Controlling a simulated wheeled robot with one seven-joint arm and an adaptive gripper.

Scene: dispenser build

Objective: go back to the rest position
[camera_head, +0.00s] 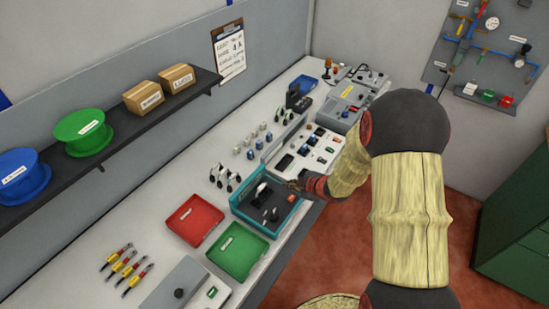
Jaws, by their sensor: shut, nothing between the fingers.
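My arm reaches in from the right side of the head view, and its end, my gripper (293,185), is over the right rear edge of a teal tray (238,208) on the workbench. The gripper is small and dark here. Its fingers are shut with nothing seen between them. The teal tray has a dark inside and holds a white part (261,190) and small dark parts. Whether the gripper touches the tray cannot be told.
A red tray (194,220) and a green tray (238,250) lie in front of the teal tray. A white panel with small parts (306,150) and a grey machine (343,106) stand behind it. A shelf (120,133) holds spools and boxes. Red floor (345,245) is open at right.

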